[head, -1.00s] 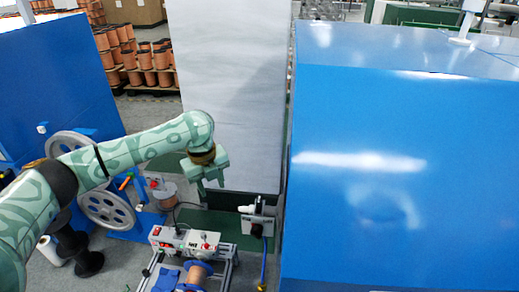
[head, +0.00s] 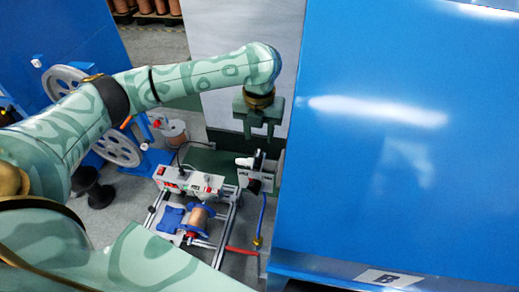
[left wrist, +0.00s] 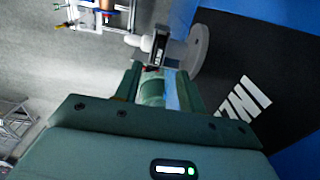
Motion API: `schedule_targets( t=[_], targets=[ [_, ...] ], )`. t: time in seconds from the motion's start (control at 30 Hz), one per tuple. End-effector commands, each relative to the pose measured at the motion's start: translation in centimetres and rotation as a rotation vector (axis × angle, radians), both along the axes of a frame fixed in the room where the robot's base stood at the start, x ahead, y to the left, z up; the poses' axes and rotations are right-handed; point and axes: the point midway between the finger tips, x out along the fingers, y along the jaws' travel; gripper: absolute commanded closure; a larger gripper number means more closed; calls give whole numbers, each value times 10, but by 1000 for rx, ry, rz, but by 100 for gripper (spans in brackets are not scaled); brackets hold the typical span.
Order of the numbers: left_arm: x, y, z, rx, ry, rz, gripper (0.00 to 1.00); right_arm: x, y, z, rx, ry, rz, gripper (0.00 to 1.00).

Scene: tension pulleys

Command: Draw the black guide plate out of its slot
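A black upright plate (head: 259,161), which looks like the black guide plate, stands in a small grey device with a white cylinder (head: 244,162) beside it. In the left wrist view a dark plate with a pale edge (left wrist: 160,46) stands just beyond the fingers, next to a light round disc (left wrist: 199,48). How deep the plate sits in its slot is hidden. My left gripper (head: 259,134) is open and empty, its fingers pointing down above and behind the device. It also shows in the left wrist view (left wrist: 161,80). My right gripper is not in view.
A white control box (head: 190,181) and a copper spool (head: 198,217) on a metal frame stand left of the device. A large blue cabinet (head: 400,150) closes off the right. A blue cable (head: 262,215) hangs below the device. Grey wheels (head: 115,148) stand further left.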

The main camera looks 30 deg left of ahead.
Motion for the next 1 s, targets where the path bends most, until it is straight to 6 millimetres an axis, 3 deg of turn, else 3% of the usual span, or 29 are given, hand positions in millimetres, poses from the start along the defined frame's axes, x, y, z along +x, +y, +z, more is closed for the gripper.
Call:
schedule_targets(
  t=[0.03, 0.17, 0.3, 0.5, 0.73, 0.77, 0.9, 1.0],
  targets=[
    [-1, 0, -16, -1, 5, 1, 60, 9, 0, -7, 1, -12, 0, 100],
    [-1, 0, -42, -1, 3, 2, 60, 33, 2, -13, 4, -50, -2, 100],
    [0, 0, -61, -1, 0, 2, 60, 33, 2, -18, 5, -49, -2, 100],
    [0, 0, -72, 0, -1, 0, 60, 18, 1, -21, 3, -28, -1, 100],
    [0, 0, -72, 0, -2, 1, 60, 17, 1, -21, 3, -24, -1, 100],
    [0, 0, -72, 0, -2, 1, 63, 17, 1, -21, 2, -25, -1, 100],
    [0, 0, -72, 1, -2, 1, 100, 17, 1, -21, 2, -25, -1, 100],
    [0, 0, -72, 0, -2, 1, 100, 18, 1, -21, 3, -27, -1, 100]
  ],
)
